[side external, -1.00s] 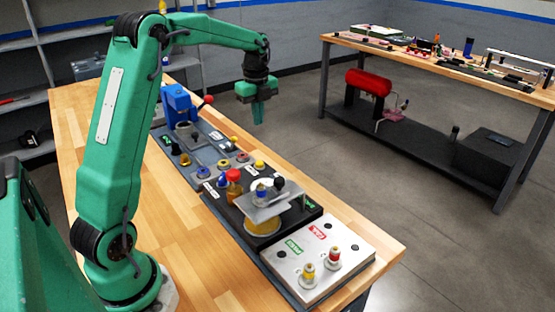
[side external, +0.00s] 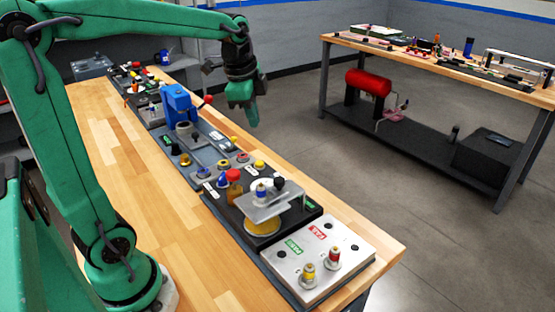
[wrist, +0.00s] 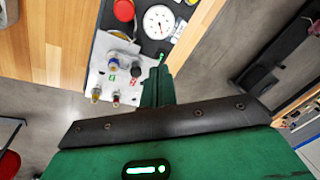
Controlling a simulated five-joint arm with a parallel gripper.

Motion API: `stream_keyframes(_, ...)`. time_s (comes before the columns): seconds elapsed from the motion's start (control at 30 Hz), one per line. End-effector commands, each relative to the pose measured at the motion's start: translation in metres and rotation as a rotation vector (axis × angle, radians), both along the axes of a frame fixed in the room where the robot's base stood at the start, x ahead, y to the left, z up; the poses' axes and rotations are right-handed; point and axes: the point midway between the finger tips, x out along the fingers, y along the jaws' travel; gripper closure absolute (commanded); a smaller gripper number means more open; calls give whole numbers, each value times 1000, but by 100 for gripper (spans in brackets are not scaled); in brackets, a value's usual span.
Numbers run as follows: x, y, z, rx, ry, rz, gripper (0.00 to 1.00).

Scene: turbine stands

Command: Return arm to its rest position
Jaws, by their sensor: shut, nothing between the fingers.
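My green arm is bent over the workbench from the left in the side external view. My gripper (side external: 250,118) hangs fingers-down in the air beyond the bench's right edge, near the blue press (side external: 177,106). It is shut, with nothing held. In the wrist view the closed green fingers (wrist: 158,82) show above the dark wrist plate. No contact with any station part is visible.
The wooden bench (side external: 130,165) holds a row of stations. At its near end are a black gauge fixture (side external: 237,222) and a white plate (side external: 292,275) with two small coloured parts. A second table (side external: 349,42) stands at the back right. Bare floor lies between.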

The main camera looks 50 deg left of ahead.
Motion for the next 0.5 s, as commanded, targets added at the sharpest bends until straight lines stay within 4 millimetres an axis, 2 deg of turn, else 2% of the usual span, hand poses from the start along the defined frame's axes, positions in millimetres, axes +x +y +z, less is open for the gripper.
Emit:
stream_keyframes(0.27,-49,-37,5,-76,-102,252,100)
stream_keyframes(0.5,-89,-61,-2,-172,-180,469,100)
